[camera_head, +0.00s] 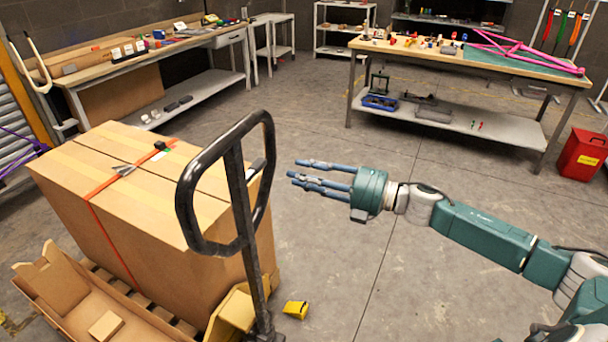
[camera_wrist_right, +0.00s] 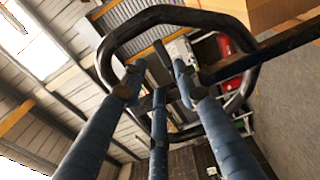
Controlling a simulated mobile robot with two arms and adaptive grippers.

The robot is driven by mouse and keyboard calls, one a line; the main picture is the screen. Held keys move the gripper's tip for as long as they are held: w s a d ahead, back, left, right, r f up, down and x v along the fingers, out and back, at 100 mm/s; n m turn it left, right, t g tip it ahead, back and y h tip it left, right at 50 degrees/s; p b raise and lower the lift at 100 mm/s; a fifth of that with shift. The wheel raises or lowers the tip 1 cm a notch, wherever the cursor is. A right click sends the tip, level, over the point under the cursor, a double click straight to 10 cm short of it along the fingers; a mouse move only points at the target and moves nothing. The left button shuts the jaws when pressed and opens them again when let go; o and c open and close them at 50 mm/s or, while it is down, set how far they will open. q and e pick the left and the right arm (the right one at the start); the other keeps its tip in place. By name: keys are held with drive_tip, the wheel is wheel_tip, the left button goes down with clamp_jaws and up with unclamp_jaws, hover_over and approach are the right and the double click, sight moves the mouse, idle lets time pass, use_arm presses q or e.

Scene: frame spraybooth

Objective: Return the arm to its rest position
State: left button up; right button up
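My right arm (camera_head: 485,235) reaches in from the right edge of the head view, stretched out over the floor. Its three-fingered blue gripper (camera_head: 305,173) points left and is open and empty. In the right wrist view the gripper (camera_wrist_right: 157,88) shows its fingers spread, with nothing held between them. The black loop handle (camera_head: 192,200) of a pallet truck stands just left of the fingertips, with a visible gap in the head view. The handle (camera_wrist_right: 101,62) also shows beyond the fingers in the wrist view. My left gripper is not in view.
A big strapped cardboard box (camera_head: 140,235) stands on a pallet (camera_head: 150,310) behind the handle. A workbench (camera_head: 455,62) with a pink frame (camera_head: 515,48) is at the back right. A red bin (camera_head: 583,155) stands at the right. The floor (camera_head: 330,120) between is clear.

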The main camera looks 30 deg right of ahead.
idle(0.5)
drive_tip(key=w+d+f+m+t+h, duration=0.1)
drive_tip(key=d+f+m+h, duration=0.3)
drive_tip(key=f, duration=0.6)
drive_tip(key=w+d+f+m+t+h, duration=0.1)
drive_tip(key=d+f+m+h, duration=0.1)
drive_tip(key=d+f+m, duration=0.5)
drive_tip(key=s+f+m+g+h, duration=0.25)
drive_tip(key=s+f, duration=0.25)
drive_tip(key=f, duration=0.8)
drive_tip(key=s+f+m+g+h, duration=0.1)
drive_tip(key=s+f+m+h, duration=0.3)
drive_tip(key=f, duration=0.9)
drive_tip(key=s+a+f+m+g, duration=0.3)
drive_tip(key=s+f+g, duration=0.2)
drive_tip(key=s+f, duration=1.3)
drive_tip(key=s+a+f+m+g, duration=0.1)
drive_tip(key=s+a, duration=0.3)
drive_tip(key=s, duration=0.5)
drive_tip(key=s+a+f+m+g, duration=0.1)
drive_tip(key=s+a+f+g, duration=0.2)
drive_tip(key=s, duration=0.6)
drive_tip(key=s+a+f+m+g, duration=0.1)
drive_tip(key=s+a+f, duration=0.3)
drive_tip(key=s, duration=0.5)
drive_tip(key=shift+s+a+f+g, duration=0.15)
drive_tip(key=shift+s+a+g, duration=0.3)
drive_tip(key=shift+a, duration=0.15)
drive_tip(key=shift+m+y, duration=0.25)
